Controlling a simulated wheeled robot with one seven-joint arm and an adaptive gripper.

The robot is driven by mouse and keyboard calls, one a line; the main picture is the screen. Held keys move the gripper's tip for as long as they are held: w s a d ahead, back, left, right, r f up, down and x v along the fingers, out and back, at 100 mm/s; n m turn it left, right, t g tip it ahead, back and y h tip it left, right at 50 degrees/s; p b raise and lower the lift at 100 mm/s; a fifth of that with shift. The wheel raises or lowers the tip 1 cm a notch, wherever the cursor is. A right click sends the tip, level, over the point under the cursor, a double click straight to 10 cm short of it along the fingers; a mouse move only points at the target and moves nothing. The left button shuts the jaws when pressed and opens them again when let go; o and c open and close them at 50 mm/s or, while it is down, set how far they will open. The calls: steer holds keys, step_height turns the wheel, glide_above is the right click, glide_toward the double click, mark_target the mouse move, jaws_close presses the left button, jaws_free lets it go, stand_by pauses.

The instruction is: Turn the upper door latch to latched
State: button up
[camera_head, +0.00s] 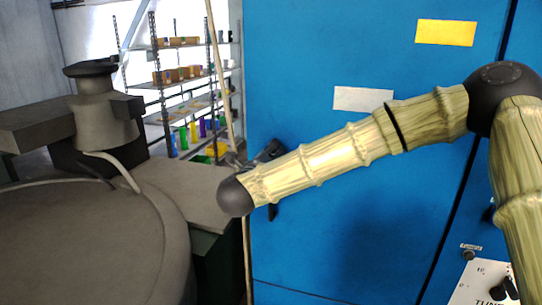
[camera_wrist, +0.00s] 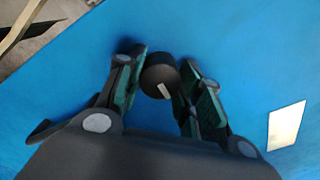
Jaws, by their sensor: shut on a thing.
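The upper door latch (camera_wrist: 159,76) is a dark round knob on the blue door, with a short pale mark on its face. In the wrist view the mark slants slightly and sits low on the knob. My gripper (camera_wrist: 158,84) is shut on the latch, with one green-padded finger on either side of it. In the head view the latch is hidden behind my arm, and only dark parts of my gripper (camera_head: 268,152) show above and below the arm's end.
The blue cabinet door (camera_head: 330,240) fills the middle, with a white label (camera_head: 362,99) and a yellow label (camera_head: 446,33). A control panel (camera_head: 484,284) is at lower right. A grey round machine (camera_head: 90,245) stands left, with shelves (camera_head: 185,90) behind it.

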steer(key=shift+f+n, duration=0.1)
steer(key=shift+n, duration=0.2)
steer(key=n+b, duration=0.2)
steer(key=b, duration=0.1)
steer(key=shift+n+b, duration=0.3)
steer(key=shift+n, duration=0.1)
steer(key=n+b, duration=0.3)
steer(key=n, duration=0.2)
steer(key=n+b, duration=0.1)
steer(key=n, duration=0.4)
steer(key=shift+n, duration=2.2)
steer(key=o, duration=1)
steer(key=shift+o, duration=0.2)
steer(key=v, duration=1.2)
